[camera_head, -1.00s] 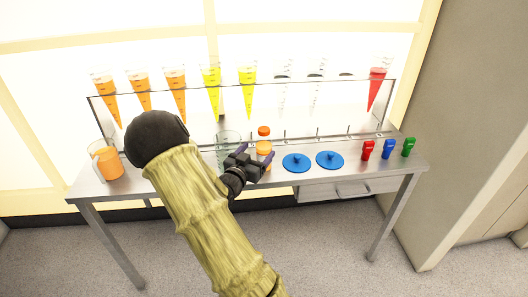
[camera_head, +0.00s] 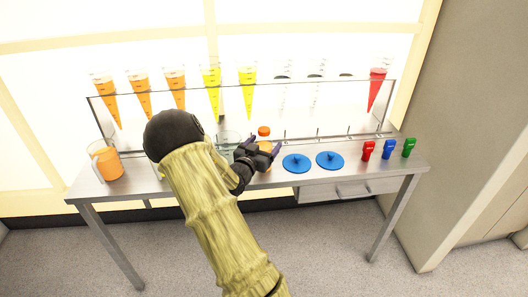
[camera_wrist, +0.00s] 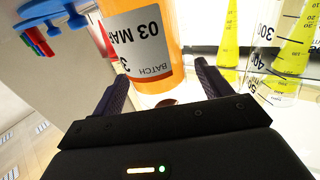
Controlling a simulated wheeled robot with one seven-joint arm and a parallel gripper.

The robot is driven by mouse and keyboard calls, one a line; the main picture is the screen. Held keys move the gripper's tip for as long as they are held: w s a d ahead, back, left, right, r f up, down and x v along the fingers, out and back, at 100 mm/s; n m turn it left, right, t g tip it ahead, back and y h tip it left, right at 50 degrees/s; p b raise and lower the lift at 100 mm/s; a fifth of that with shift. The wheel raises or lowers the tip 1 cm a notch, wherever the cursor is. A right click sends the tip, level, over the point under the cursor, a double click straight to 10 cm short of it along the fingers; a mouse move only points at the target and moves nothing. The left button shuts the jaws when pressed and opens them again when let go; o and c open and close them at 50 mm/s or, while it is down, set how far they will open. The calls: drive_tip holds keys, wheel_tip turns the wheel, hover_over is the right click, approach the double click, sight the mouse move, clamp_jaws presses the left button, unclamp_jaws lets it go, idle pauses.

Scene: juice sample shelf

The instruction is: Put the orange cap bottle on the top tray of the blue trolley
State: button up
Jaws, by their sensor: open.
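The orange cap bottle (camera_head: 264,133) stands on the metal table, with its cap showing above my gripper in the head view. In the wrist view the orange bottle (camera_wrist: 150,40) has a white label reading "BATCH" and "03 MAR", and it lies between and just beyond my two fingers. My gripper (camera_head: 262,150) is open around the bottle's side; it also shows in the wrist view (camera_wrist: 165,95), where I see no clear contact with the bottle. The lower part of the bottle is mostly hidden in the head view. No blue trolley is in view.
A clear beaker (camera_head: 228,143) stands just left of my gripper. Blue round lids (camera_head: 297,163) lie to the right, with red, blue and green clips (camera_head: 388,149) beyond. A jug of orange juice (camera_head: 107,161) is at the left. A rack (camera_head: 300,137) of cones stands behind.

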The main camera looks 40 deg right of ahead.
sight(263, 130)
drive_tip(key=shift+c, duration=0.3)
drive_tip(key=c, duration=1.3)
wheel_tip(263, 130, up, 10)
drive_tip(key=shift+r+p, duration=0.1)
drive_tip(key=shift+p, duration=0.9)
